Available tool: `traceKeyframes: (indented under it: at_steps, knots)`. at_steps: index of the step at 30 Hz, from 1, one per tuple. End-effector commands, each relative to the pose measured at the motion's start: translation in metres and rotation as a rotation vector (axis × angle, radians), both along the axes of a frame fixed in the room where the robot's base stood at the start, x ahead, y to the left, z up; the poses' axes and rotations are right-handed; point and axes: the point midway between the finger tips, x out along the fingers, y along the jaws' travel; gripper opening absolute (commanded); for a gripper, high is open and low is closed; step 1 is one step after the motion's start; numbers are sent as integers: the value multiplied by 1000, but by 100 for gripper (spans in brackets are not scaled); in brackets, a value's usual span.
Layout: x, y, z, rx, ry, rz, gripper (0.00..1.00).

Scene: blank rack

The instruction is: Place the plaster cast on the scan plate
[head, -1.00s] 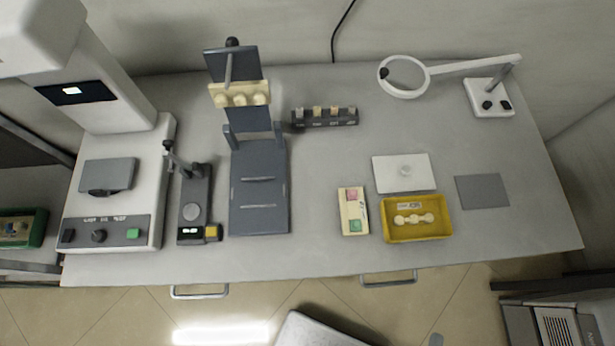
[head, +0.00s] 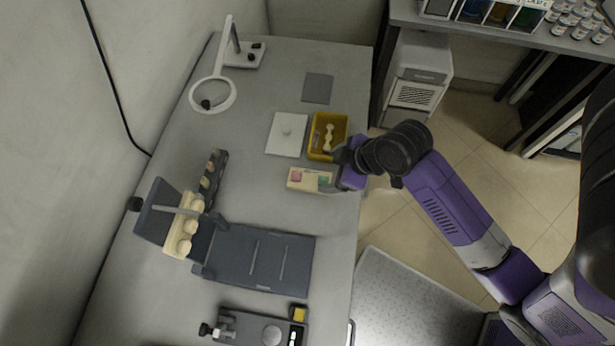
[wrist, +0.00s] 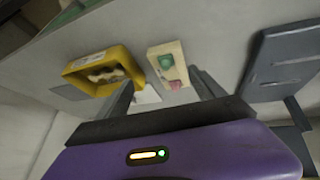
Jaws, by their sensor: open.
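A cream, lumpy plaster cast (head: 328,137) lies in the yellow tray (head: 313,150) at the table's right side. It also shows, dim and brownish, inside the tray in the wrist view (wrist: 106,74). My gripper (head: 335,172) is open and empty, just below the tray in the head view, by the cream block with pink and green patches (head: 300,184). Its two fingers show apart in the wrist view (wrist: 165,88). A flat grey square (head: 318,88) lies beyond the tray; I cannot tell whether it is the scan plate.
A white plate with a knob (head: 286,134) lies left of the tray. A magnifier lamp (head: 213,105) stands at the back. The table is clear around the grey square.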

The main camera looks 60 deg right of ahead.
Motion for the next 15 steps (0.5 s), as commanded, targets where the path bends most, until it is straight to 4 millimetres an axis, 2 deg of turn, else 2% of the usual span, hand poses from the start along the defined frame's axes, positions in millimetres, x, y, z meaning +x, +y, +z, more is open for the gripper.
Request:
traceKeyframes:
  at_steps: [1,3,9,15]
  knots:
    - [8,-1,7,22,25,20,78]
    - [11,0,11,53,68,56,78]
    - [13,5,20,114,133,124,78]
    - [17,9,7,126,148,138,78]
